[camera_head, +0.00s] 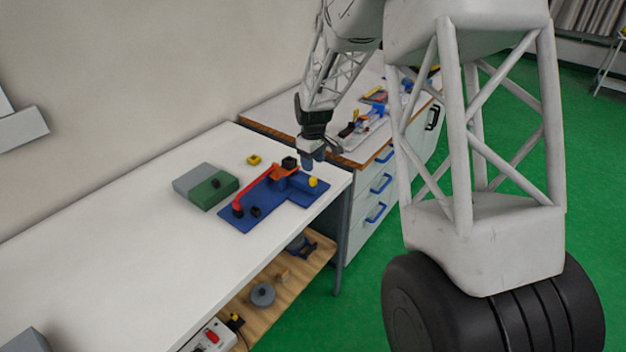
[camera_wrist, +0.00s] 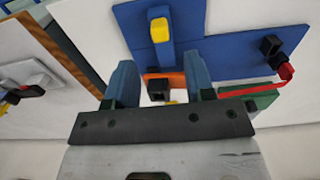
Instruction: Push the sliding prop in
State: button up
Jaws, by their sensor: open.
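A blue drop tower board (camera_head: 240,216) lies on the white workbench. It bears a red bar (camera_head: 254,190), an orange block (camera_head: 286,170) with a black knob, and a blue piece with a yellow knob (camera_head: 313,182), which looks like the sliding prop. In the wrist view this yellow knob (camera_wrist: 159,30) stands beyond my fingertips, and the orange part (camera_wrist: 178,79) shows between them. My gripper (camera_head: 313,160) points down above the board's far right end, near the yellow knob. Its blue fingers (camera_wrist: 161,82) are apart, with nothing held. I cannot tell the height gap.
A green and grey block (camera_head: 213,189) and a small yellow block (camera_head: 254,160) lie beside the board. A drawer cabinet (camera_head: 378,180) with tools on top adjoins the bench's right end. A lower shelf holds loose items.

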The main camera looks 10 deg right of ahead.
aim_at(313, 178)
jog(key=shift+f, duration=3.75)
jog(key=shift+c, duration=0.3)
grip_shut()
